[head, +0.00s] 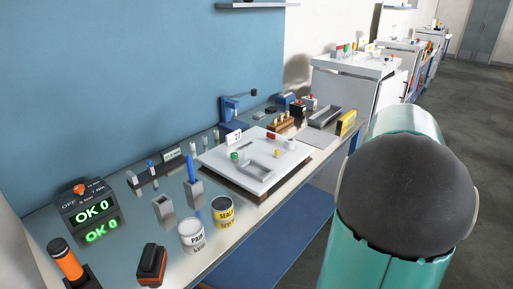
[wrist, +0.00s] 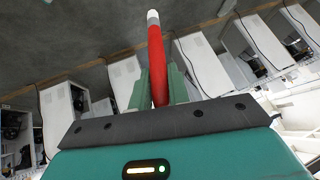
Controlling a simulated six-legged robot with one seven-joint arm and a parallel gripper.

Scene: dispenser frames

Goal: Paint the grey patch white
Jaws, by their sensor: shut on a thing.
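In the wrist view, my gripper (wrist: 158,88) is shut on a red stick-like tool (wrist: 156,55). The tool has a pale, whitish tip and points away from my jaws. In the head view, my teal arm fills the right side, and my gripper and the tool are not visible. A white tin marked "PAIN" (head: 192,237) stands on the bench, beside a yellow and black tin marked "SEAL" (head: 223,212). A white board (head: 222,156) lies on the bench behind them. A grey rectangular shape (head: 263,168) shows on it; I cannot tell whether this is the patch.
The bench (head: 135,210) runs along a blue wall. White cabinets (head: 357,68) stand farther back. Grey floor lies open at right.

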